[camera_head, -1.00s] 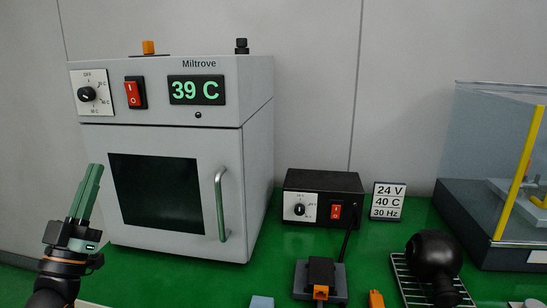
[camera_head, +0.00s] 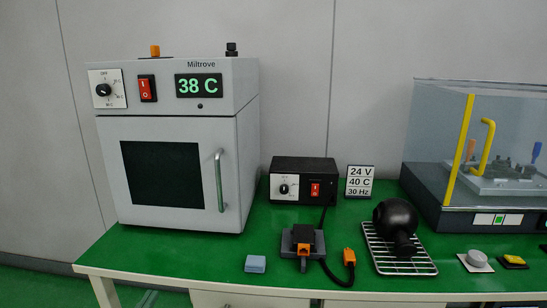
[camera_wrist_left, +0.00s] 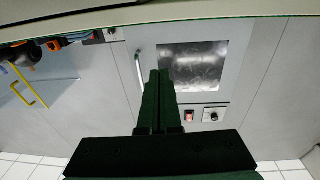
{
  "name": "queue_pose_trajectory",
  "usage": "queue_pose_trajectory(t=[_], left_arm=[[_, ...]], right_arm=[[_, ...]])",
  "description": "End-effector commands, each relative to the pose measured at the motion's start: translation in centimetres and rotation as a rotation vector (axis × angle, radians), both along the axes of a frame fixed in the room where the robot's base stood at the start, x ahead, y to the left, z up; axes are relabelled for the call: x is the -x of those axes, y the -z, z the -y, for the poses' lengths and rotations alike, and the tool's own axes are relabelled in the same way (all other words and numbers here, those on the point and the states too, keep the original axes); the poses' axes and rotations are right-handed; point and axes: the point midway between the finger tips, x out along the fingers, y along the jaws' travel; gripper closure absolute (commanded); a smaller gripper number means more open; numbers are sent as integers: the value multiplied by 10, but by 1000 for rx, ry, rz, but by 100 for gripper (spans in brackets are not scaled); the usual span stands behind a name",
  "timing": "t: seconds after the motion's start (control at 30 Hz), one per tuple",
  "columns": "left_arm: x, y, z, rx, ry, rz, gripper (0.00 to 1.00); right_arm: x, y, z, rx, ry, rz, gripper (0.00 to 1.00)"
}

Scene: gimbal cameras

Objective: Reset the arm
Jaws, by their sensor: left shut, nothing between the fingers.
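My left gripper (camera_wrist_left: 158,76) shows in the left wrist view, with its two dark green fingers together and nothing between them. The wrist view is upside down. Beyond the fingers is the grey oven, whose dark window (camera_wrist_left: 190,66) shows. The left arm and gripper do not show in the head view. My right arm and gripper are in neither view.
The Miltrove oven (camera_head: 222,125) stands shut on the green bench (camera_head: 205,262), its display reading 38 C.

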Motion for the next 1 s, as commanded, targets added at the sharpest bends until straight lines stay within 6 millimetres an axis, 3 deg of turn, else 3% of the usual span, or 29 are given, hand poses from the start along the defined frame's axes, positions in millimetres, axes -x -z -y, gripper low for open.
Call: queue_pose_trajectory(t=[0.03, 0.2, 0.3, 0.47, 0.53, 0.8, 1.0], left_arm=[[16, 37, 15, -6, 15, -103, 100], [81, 138, 61, -45, 65, -415, 100], [127, 182, 85, -65, 98, -579, 100], [208, 236, 121, -91, 153, -824, 100], [207, 208, 117, -98, 146, -823, 100], [212, 151, 103, -96, 111, -824, 100], [216, 118, 94, -96, 88, -822, 100]], right_arm=[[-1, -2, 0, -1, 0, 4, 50], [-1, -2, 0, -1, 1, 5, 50], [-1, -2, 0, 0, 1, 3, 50], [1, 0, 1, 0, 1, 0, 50], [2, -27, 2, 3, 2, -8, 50], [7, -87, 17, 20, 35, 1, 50], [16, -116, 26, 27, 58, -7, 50]])
